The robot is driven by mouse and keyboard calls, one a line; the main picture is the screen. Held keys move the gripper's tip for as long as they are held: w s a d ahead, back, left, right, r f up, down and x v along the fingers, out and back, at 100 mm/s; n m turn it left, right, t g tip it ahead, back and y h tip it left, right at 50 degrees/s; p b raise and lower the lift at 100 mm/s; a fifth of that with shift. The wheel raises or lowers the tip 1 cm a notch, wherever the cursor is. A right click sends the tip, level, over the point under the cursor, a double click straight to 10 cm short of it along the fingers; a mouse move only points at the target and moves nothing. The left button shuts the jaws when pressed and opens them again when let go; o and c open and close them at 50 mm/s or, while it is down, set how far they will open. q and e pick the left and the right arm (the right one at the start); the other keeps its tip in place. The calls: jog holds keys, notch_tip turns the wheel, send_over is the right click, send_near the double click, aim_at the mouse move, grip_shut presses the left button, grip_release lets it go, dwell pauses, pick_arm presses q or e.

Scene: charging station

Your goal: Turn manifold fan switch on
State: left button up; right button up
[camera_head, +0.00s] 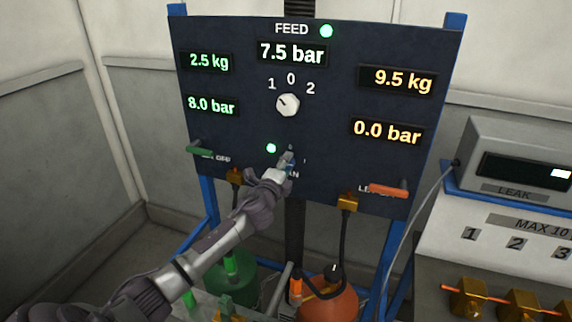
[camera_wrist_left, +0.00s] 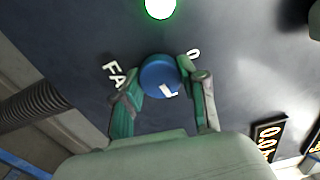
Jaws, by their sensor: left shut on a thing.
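The manifold fan switch is a round blue knob (camera_wrist_left: 159,75) with a white mark, on the dark panel (camera_head: 235,55). Part of its FAN label (camera_wrist_left: 114,75) and a "0" show beside it in the left wrist view. My left gripper (camera_head: 286,163) is at the lower middle of the panel and mostly covers the knob in the head view. In the left wrist view its two green fingers (camera_wrist_left: 164,88) are on either side of the knob, shut on it. A green lamp (camera_head: 271,148) is lit near the knob; it also shows in the left wrist view (camera_wrist_left: 160,8). My right gripper is not in view.
Above is a white selector (camera_head: 288,104) marked 1, 0, 2. A green lever (camera_head: 199,150) is at the panel's left and an orange lever (camera_head: 388,190) at its right. A LEAK box (camera_head: 515,150) stands right. Cylinders (camera_head: 332,296) stand below the panel.

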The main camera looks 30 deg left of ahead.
pick_arm(q)
jog(key=shift+m, duration=0.9)
jog(key=o, duration=1.1)
jog(key=shift+o, duration=0.2)
jog(key=v, duration=1.2)
jog(key=shift+f, duration=0.1)
